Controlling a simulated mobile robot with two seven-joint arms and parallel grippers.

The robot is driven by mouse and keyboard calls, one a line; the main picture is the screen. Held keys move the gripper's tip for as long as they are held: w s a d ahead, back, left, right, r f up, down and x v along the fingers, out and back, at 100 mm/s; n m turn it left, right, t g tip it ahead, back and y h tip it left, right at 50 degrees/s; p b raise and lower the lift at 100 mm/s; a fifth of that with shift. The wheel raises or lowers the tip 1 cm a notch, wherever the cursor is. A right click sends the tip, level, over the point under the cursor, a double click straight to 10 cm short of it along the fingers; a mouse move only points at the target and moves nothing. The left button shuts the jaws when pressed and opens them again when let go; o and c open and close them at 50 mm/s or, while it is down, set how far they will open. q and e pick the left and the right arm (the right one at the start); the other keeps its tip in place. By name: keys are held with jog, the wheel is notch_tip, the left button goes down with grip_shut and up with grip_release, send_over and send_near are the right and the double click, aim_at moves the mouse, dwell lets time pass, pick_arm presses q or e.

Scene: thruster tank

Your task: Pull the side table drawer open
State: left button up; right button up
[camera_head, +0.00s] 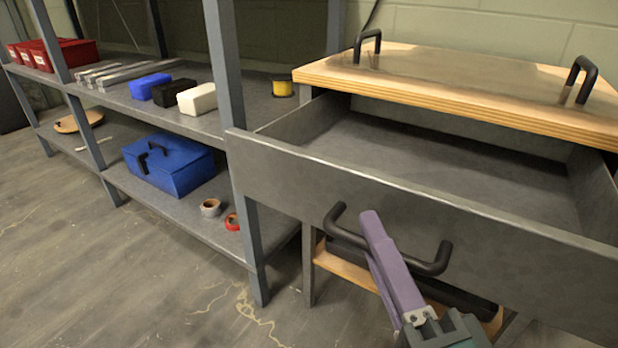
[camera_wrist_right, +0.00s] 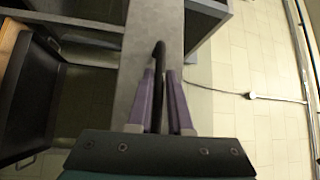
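The side table drawer (camera_head: 420,205) is pulled well out from under the wooden tabletop (camera_head: 450,90), and its grey inside is empty. A black bar handle (camera_head: 428,266) is on its front. My right gripper (camera_head: 374,222) is at this handle, its purple fingers across the bar. In the right wrist view, my right gripper (camera_wrist_right: 161,76) has one finger on each side of the black handle (camera_wrist_right: 159,52), with little or no gap, so it looks shut on it. The drawer front (camera_wrist_right: 150,30) shows beyond the fingers. My left gripper is not in view.
Left of the drawer stands a grey metal shelf (camera_head: 215,125) whose post is close to the drawer's left corner. It bears a blue toolbox (camera_head: 185,172), red bins (camera_head: 60,54), small blocks and tape rolls. Two black handles (camera_head: 368,45) stand on the tabletop. The floor in front is clear.

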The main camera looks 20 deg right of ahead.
jog(key=o, duration=0.4)
jog(key=shift+c, duration=0.2)
jog(key=s+f+p, duration=0.1)
jog(key=s, duration=0.9)
jog(key=shift+a+f, duration=0.2)
jog(key=shift+a, duration=0.15)
jog(key=shift+w, duration=0.1)
jog(key=w+a+r+n+g+y+p, duration=0.2)
jog(key=a+r+n+g+y+p, duration=0.3)
jog(key=r+p, duration=0.65)
jog(key=w+a+r+n+g+y+p, duration=0.1)
jog(key=w+r+n+g+y+p, duration=0.15)
jog(key=r+n+p, duration=0.85)
jog(key=s+d+r+n+g+h+p, duration=0.2)
jog(key=s+d+r+g+h+p, duration=0.25)
jog(key=r+p, duration=0.7)
jog(key=s+d+r+n+g+h+p, duration=0.1)
jog(key=s+d+r+g+p, duration=0.5)
jog(key=r+p, duration=0.55)
notch_tip(320, 180, up, 33)
jog(key=t+p, duration=0.2)
jog(key=p, duration=3.4)
jog(key=shift+w+d, duration=0.35)
jog(key=shift+w, duration=0.05)
